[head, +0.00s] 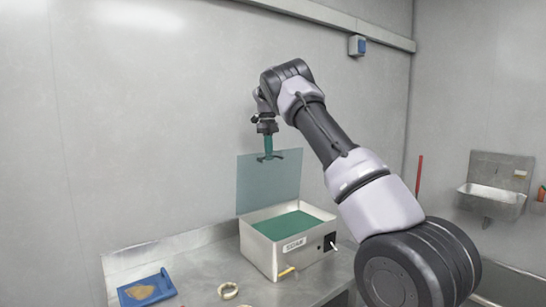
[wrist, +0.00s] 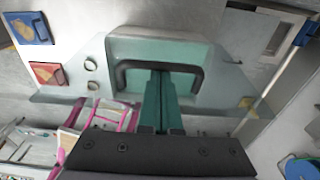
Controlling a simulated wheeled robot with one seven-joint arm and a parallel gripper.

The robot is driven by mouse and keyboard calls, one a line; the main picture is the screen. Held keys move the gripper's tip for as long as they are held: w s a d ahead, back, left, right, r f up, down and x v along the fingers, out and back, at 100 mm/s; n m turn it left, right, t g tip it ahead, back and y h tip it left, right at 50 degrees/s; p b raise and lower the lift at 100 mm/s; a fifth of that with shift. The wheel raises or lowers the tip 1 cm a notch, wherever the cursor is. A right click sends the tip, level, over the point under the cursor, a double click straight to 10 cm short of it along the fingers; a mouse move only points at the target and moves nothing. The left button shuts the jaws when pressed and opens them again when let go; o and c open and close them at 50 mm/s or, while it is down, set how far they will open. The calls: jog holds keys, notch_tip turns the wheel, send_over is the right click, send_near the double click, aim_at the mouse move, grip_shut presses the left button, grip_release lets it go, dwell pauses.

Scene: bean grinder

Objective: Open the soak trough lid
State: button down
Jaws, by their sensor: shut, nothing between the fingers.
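The soak trough (head: 262,257) is a pale metal box labelled SOAK, standing on the counter with green contents showing. Its clear teal lid (head: 283,188) stands up steeply at the trough's back edge, so the top is uncovered. My gripper (head: 267,157) is above the trough at the upper part of the lid, fingers pointing down. In the wrist view the shut teal fingers (wrist: 160,84) reach inside the outline of the lid's black handle (wrist: 160,64). Nothing is held between them. Whether they touch the handle or lid I cannot tell.
A blue tray (head: 134,296) with tan material and a pale ring (head: 228,290) lie on the counter (head: 203,272) left of the trough. A yellow-tipped item lies by the trough's front. A wall sink (head: 492,202) is at far right.

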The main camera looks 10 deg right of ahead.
jog(key=shift+w+a, duration=0.1)
jog(key=shift+w, duration=0.15)
dwell(0.3)
jog(key=r, duration=0.7)
jog(key=shift+w+r, duration=0.2)
jog(key=shift+w, duration=0.05)
jog(key=s+d+r+n+t+y, duration=0.1)
jog(key=s+d+r+n+t, duration=0.1)
jog(key=s+d+r+n, duration=0.6)
jog(key=s+a+r+n+t+y, duration=0.1)
jog(key=s+r+n, duration=0.15)
jog(key=s, duration=0.35)
jog(key=s+a+r+n+t+y, duration=0.1)
jog(key=s+r+n, duration=0.15)
jog(key=s, duration=0.45)
jog(key=s+a+f+n+t, duration=0.1)
jog(key=s+a+f+n, duration=0.1)
jog(key=s+n, duration=0.3)
jog(key=s+a+f+n+t, duration=0.1)
jog(key=s+f+n, duration=0.3)
jog(key=s, duration=0.8)
jog(key=s+a+f+n+t, duration=0.2)
jog(key=s+a+f+n, duration=0.1)
jog(key=s, duration=0.6)
jog(key=f+n, duration=0.1)
jog(key=n, duration=0.1)
jog(key=shift+n+h, duration=0.3)
jog(key=shift+h, duration=0.1)
